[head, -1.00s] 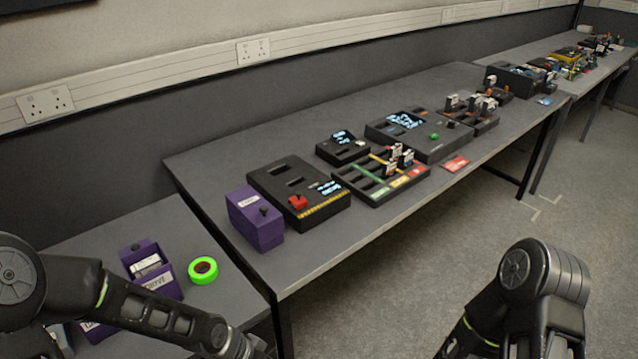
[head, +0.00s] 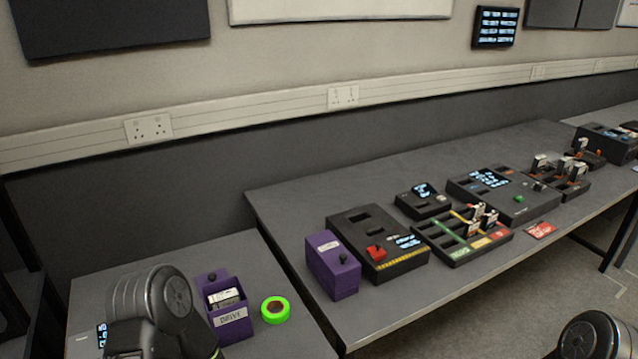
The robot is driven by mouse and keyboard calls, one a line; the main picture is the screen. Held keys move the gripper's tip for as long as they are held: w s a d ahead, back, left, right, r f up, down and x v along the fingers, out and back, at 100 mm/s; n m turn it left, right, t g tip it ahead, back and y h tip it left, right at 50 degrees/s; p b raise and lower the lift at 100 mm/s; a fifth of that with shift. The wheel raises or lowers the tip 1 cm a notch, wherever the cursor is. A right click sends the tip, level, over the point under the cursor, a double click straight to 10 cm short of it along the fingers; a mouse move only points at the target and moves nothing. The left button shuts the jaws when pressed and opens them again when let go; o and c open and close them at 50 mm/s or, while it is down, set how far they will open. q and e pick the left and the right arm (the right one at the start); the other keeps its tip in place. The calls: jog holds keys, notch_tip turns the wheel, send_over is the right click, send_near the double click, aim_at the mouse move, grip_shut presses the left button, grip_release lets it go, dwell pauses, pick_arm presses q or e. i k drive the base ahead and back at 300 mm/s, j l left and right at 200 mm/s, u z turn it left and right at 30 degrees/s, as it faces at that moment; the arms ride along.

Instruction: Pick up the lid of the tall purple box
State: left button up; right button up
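A tall purple box (head: 332,265) stands upright at the left end of the higher grey table. A second purple box (head: 230,320), labelled DRIVE, stands open on the lower table to the left, with pale items inside. A purple piece with a black knob (head: 211,276) shows at its back; I cannot tell how they join. Neither gripper is in view; only parts of my arms show at the bottom left and bottom right.
A green tape roll (head: 275,309) lies right of the open box. A black panel with a red knob (head: 377,244) stands close to the tall box's right. A slotted tray (head: 462,237) and more devices fill the table further right. A wall with sockets runs behind.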

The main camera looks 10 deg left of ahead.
aim_at(202, 280)
jog(key=u, duration=0.95)
